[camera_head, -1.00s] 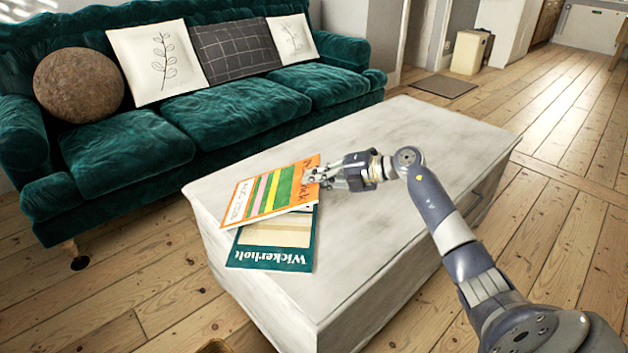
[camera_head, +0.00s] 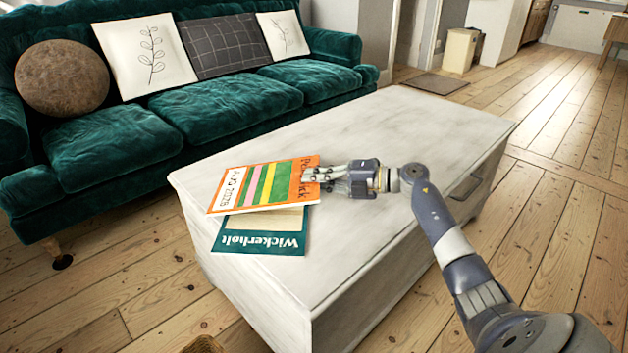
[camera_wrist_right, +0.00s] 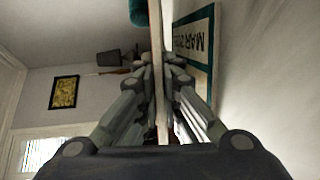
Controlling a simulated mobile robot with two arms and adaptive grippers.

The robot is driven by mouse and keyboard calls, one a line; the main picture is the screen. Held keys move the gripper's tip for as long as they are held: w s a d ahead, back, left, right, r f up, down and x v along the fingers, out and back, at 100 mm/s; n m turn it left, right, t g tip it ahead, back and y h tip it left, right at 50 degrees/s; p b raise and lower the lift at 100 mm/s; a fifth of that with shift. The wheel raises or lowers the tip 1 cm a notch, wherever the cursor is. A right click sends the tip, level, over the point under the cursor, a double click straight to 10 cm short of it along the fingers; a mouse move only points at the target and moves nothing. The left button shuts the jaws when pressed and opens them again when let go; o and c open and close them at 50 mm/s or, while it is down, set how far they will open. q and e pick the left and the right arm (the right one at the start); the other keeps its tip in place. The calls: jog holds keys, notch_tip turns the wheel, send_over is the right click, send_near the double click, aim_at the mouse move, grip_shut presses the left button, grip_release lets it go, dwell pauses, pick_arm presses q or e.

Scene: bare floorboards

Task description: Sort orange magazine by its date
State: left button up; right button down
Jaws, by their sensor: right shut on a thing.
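The orange magazine (camera_head: 228,186) has green, yellow and pink stripes and the printed date "AUG 2028". My right gripper (camera_head: 312,176) is shut on its right edge, and the magazine is over the table's left end. The teal Wickerholt magazine (camera_head: 262,243) lies partly under it, with its lower edge showing. In the right wrist view the held magazine (camera_wrist_right: 158,70) is a thin edge-on strip between the fingers (camera_wrist_right: 160,80). The teal magazine there (camera_wrist_right: 197,45) shows "MAR" and an unclear year. My left gripper is not in view.
The pale low table (camera_head: 400,130) is clear on its middle and right. A green sofa (camera_head: 200,105) with several cushions stands behind it. A wicker item (camera_head: 203,345) shows at the bottom edge on the floorboards.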

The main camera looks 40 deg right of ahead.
jog(key=shift+r, duration=0.15)
jog(key=c, duration=1.7)
grip_release()
jog(key=v, duration=0.3)
jog(key=w+d+v, duration=0.1)
jog(key=v, duration=0.4)
jog(key=shift+s+d+r, duration=0.15)
jog(key=shift+d, duration=0.4)
